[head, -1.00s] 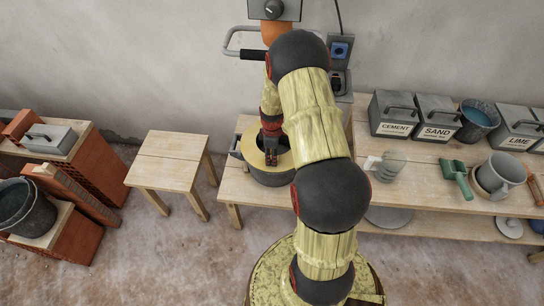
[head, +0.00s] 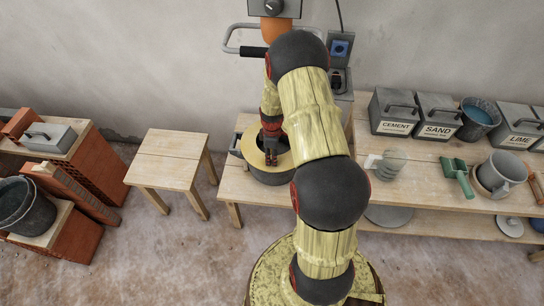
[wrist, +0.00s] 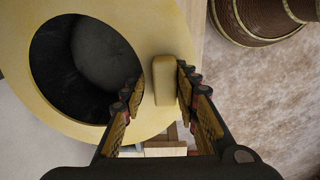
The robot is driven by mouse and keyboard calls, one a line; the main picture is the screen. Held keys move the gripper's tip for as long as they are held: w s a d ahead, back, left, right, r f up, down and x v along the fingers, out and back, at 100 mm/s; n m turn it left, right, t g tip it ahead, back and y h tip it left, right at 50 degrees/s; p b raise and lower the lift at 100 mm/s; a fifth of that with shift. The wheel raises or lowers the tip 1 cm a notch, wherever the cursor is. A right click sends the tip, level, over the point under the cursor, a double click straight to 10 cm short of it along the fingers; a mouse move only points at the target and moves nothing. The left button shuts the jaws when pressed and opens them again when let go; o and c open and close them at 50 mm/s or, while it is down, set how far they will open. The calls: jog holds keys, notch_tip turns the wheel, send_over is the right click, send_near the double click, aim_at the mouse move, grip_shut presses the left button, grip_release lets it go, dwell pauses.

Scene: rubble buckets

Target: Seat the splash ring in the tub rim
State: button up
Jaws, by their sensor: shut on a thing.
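The splash ring is a flat yellow ring (head: 254,158) lying over the mouth of the dark grey tub (head: 272,178) on the wooden bench. In the wrist view the ring (wrist: 152,32) fills the upper left, and the dark tub inside (wrist: 102,55) shows through its hole. A raised yellow block on the ring stands between the fingers of my gripper (wrist: 163,82). My gripper (head: 271,158) points down over the tub and is shut on this block. Whether the ring touches or sits inside the tub rim cannot be told; my arm hides part of the right side.
A mixer-like machine (head: 278,8) with a bent handle stands behind the tub. The bench to the right holds cement (head: 396,112) and sand (head: 438,118) boxes, a green scoop (head: 457,177) and a grey jug (head: 498,174).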

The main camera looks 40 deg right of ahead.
jog(key=shift+f, duration=0.2)
jog(key=shift+f, duration=0.15)
jog(key=o, duration=1.2)
notch_tip(320, 180, up, 8)
jog(key=shift+f, duration=0.2)
